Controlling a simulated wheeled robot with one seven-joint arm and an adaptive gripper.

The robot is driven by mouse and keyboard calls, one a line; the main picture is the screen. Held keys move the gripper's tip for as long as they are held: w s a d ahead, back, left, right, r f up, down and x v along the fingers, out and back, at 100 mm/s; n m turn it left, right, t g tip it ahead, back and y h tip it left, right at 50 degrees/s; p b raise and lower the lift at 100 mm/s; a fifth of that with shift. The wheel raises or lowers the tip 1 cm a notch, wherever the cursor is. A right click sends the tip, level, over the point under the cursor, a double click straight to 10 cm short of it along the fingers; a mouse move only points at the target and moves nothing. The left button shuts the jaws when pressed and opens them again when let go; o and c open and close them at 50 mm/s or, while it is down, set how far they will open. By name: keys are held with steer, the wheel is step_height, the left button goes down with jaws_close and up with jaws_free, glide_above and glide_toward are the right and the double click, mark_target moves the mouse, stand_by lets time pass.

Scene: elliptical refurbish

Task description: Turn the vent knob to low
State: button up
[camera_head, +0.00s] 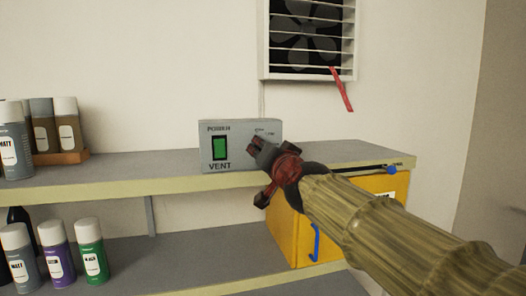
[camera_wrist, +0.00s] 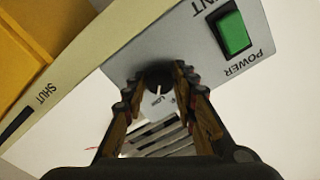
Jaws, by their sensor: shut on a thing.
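The vent control box (camera_head: 210,160) is a grey box on the upper shelf, marked POWER and VENT, with a green switch (camera_head: 219,148). The box face also shows in the wrist view (camera_wrist: 190,48), where it looks tilted, with the green switch (camera_wrist: 233,33) at the top right. The dark round vent knob (camera_wrist: 158,76) lies between my gripper's fingertips in the wrist view, with a white pointer line and the word LOW near it. My gripper (camera_wrist: 158,88) is shut on the knob. In the head view my gripper (camera_head: 260,170) covers the knob and the box's right part.
A slatted vent fan (camera_head: 308,40) with a red ribbon (camera_head: 342,90) hangs on the wall above. A yellow cabinet (camera_head: 285,232) with a blue handle stands below the shelf at right. Spray cans (camera_head: 66,125) stand at left on both shelves (camera_head: 130,172).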

stand_by(0.3)
steer(key=o, duration=1.1)
steer(key=shift+c, duration=0.2)
steer(key=shift+o, duration=0.4)
steer(key=v, duration=0.7)
steer(key=shift+s, duration=0.3)
steer(key=shift+f, duration=0.1)
